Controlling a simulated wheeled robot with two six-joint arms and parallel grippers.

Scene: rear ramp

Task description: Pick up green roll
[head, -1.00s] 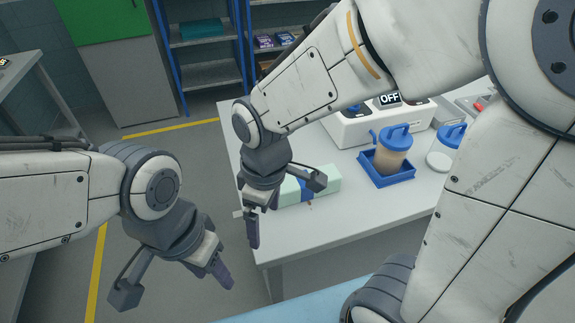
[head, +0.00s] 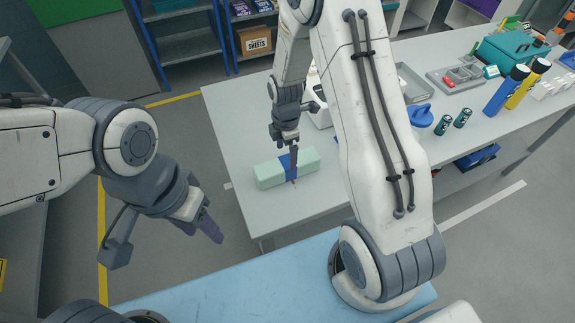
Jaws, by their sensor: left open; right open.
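Two small dark green cylinders (head: 442,125) and (head: 463,118) with pale markings stand on the white table right of my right arm; they look like the closest match to a green roll. A pale mint-green block (head: 268,174) with a blue band lies near the table's left front. My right gripper (head: 303,138) is open over this block, one finger pointing down in front of the blue band; I cannot tell if it touches. My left gripper (head: 164,241) is open and empty, left of the table over the floor.
The white table (head: 228,130) also holds a blue lid (head: 420,115), a grey tray (head: 455,80), a blue cylinder (head: 506,90), a yellow cylinder (head: 528,83) and a teal case (head: 505,50). My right arm hides the middle. Blue-framed shelves (head: 190,45) stand behind.

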